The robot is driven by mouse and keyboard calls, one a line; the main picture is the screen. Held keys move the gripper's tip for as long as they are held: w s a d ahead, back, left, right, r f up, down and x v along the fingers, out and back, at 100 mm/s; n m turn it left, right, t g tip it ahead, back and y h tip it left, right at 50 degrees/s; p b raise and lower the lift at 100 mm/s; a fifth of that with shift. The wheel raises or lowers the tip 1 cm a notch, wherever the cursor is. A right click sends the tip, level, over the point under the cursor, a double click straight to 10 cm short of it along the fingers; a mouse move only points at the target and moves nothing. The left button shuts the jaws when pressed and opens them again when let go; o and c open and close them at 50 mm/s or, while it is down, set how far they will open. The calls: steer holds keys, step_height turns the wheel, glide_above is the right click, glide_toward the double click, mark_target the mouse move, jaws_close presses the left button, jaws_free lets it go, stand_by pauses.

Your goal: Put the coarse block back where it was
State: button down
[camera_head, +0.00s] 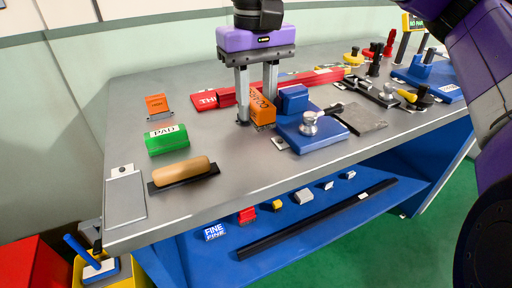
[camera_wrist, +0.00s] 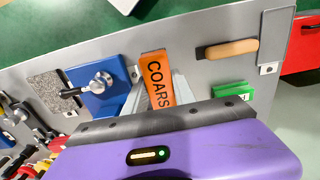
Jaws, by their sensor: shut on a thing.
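The coarse block (camera_head: 262,108) is orange with dark lettering. My gripper (camera_head: 256,118) is shut on it, one finger on each side, over the grey bench top. In the wrist view the coarse block (camera_wrist: 156,80) stands out between the fingers, its lettering readable as "COARS". The block is beside a blue fixture (camera_head: 312,133) with a silver knob. I cannot tell whether the block touches the bench.
A green PAD block (camera_head: 167,140), a small orange block (camera_head: 157,105) and a wooden-handled brush (camera_head: 182,174) are on the left of the bench (camera_head: 225,165). A red bar (camera_head: 316,79) lies behind my gripper. The lower shelf holds a blue FINE block (camera_head: 215,232).

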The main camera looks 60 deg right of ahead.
mark_target(256, 157)
step_height(256, 157, down, 9)
steer(key=shift+f+b, duration=0.2)
steer(key=shift+b, duration=0.35)
steer(key=shift+f, duration=0.2)
steer(key=c, duration=1)
jaws_free()
steer(key=shift+c, duration=0.2)
steer(key=shift+r, duration=0.1)
step_height(256, 157, up, 12)
steer(key=shift+r+p, duration=0.1)
steer(key=shift+p, duration=0.8)
